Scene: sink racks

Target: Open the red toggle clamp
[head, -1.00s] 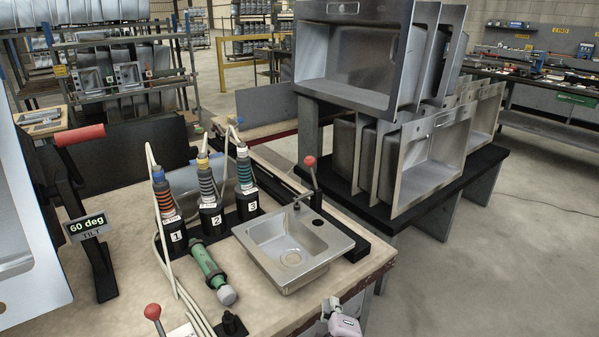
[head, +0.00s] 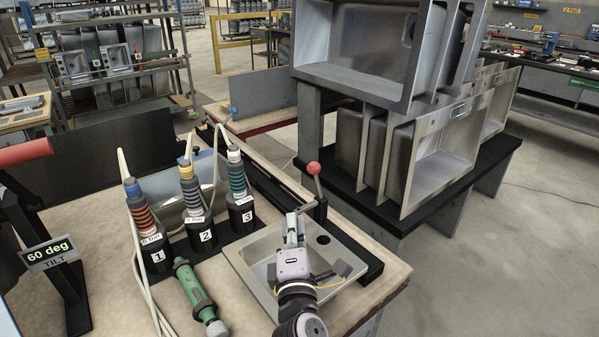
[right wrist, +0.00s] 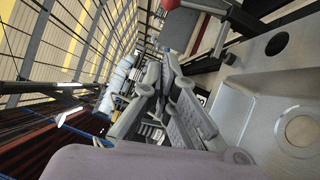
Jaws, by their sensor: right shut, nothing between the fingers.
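The red toggle clamp has a red ball knob (head: 313,168) on a thin lever that stands up from a dark post (head: 320,208) at the back edge of the small steel sink. My right gripper (head: 298,218) is over the sink, its shut fingers pointing away towards the clamp. Its tips are just left of and below the knob in the picture; I cannot tell if they touch the lever. In the right wrist view the shut, empty fingers (right wrist: 163,75) show, with red at the top edge. My left gripper is not in view.
The small sink (head: 245,268) lies under my right arm. Large steel sinks (head: 345,85) are racked behind. A 60 deg tilt stand (head: 50,252) is at left.

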